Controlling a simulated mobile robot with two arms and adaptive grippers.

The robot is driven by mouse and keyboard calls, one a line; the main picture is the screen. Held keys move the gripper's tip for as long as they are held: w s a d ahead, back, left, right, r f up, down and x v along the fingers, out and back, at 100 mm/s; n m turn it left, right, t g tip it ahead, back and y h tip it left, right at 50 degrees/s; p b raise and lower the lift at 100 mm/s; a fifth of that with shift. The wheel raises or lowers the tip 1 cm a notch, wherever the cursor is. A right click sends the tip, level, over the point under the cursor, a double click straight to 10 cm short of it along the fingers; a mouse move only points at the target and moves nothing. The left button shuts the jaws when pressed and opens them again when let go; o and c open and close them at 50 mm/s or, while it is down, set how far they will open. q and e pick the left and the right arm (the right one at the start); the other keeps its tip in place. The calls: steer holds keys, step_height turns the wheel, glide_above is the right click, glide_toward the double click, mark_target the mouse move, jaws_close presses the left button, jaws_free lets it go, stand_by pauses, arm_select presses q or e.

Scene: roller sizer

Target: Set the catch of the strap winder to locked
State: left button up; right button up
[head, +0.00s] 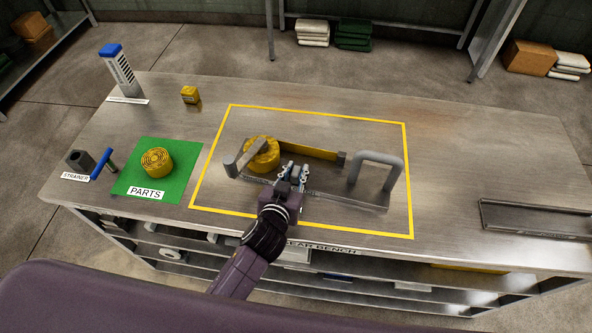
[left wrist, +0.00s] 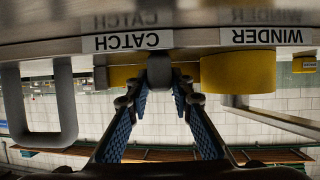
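The strap winder (head: 262,155) is a yellow coil on the bench inside the yellow outline, with a yellow strap (head: 312,150) running right to a grey block. In the left wrist view, which is upside down, the coil (left wrist: 238,72) sits by the WINDER label (left wrist: 266,36). The CATCH label (left wrist: 127,42) is near a grey knob-like part (left wrist: 158,74), which shows between or just beyond my fingertips. My left gripper (head: 291,173) is low over the fixture's front side, its fingers (left wrist: 164,92) apart. Contact with the grey part cannot be told. My right gripper is out of view.
A grey U-shaped handle (head: 379,160) stands right of my left gripper. A green PARTS mat (head: 126,184) with a yellow roll lies left. A strainer block (head: 80,160), a small yellow box (head: 190,94) and a shallow tray (head: 535,219) are on the bench.

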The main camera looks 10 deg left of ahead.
mark_target(302, 162)
arm_select(q)
jaws_close()
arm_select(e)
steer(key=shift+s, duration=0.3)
arm_select(q)
steer(key=w, duration=0.6)
steer(key=shift+w+d+b, duration=0.2)
steer(key=shift+d+b, duration=0.15)
steer(key=shift+d, duration=0.05)
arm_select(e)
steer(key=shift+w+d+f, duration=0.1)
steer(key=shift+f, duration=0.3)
arm_select(q)
steer(key=o, duration=0.6)
jaws_free()
steer(key=shift+c, duration=0.2)
steer(key=shift+s, duration=0.15)
